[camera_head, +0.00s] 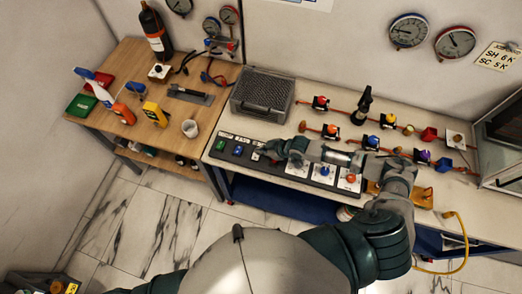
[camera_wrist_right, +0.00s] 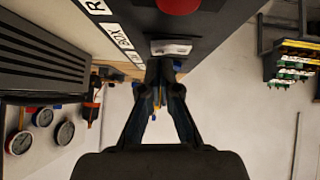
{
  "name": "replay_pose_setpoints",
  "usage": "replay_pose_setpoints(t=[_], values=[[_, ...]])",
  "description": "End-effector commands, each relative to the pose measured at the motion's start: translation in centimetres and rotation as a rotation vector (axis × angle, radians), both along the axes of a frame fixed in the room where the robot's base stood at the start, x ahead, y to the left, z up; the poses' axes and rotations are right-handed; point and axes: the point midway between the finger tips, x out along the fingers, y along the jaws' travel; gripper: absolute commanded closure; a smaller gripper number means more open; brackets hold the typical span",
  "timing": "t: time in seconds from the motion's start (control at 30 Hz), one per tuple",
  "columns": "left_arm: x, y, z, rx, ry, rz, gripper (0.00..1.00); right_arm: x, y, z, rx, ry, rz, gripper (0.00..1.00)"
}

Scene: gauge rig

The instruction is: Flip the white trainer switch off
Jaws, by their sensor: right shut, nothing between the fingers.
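The white trainer switch (camera_wrist_right: 171,47) shows in the right wrist view as a small pale block on the dark face of the trainer panel (camera_head: 245,143). My right gripper (camera_wrist_right: 160,72) is shut and empty. Its fingertips are just below the switch in that view; I cannot tell whether they touch it. In the head view my right gripper (camera_head: 264,152) reaches left along the panel to its white switch end, and my arm covers part of the panel. The switch's on or off position is not clear. My left gripper is not in view.
A green switch (camera_head: 220,145) and a blue switch (camera_head: 238,150) sit left of the gripper. A red part (camera_wrist_right: 180,4) is close to the white switch in the wrist view. A grey ribbed box (camera_head: 263,95) stands behind the panel. Valves on red pipes (camera_head: 345,110) run behind my arm.

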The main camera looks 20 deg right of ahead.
Motion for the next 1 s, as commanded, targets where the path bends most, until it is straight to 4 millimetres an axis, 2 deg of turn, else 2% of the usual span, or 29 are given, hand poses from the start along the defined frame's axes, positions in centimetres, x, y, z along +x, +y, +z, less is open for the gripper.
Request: replay_pose_setpoints(t=[0.13,0.53,0.8,1.0], values=[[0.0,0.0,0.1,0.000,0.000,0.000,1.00,0.1,-0.1,-0.8,-0.001,0.000,-0.002,1.00],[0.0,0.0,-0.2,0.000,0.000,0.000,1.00,0.2,-0.2,-1.4,0.000,0.001,-0.001,1.00],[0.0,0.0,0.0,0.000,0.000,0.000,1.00,0.0,-0.2,-1.3,-0.002,0.005,0.000,1.00],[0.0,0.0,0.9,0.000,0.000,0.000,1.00,-0.6,0.2,-1.2,-0.001,0.009,0.000,1.00]])
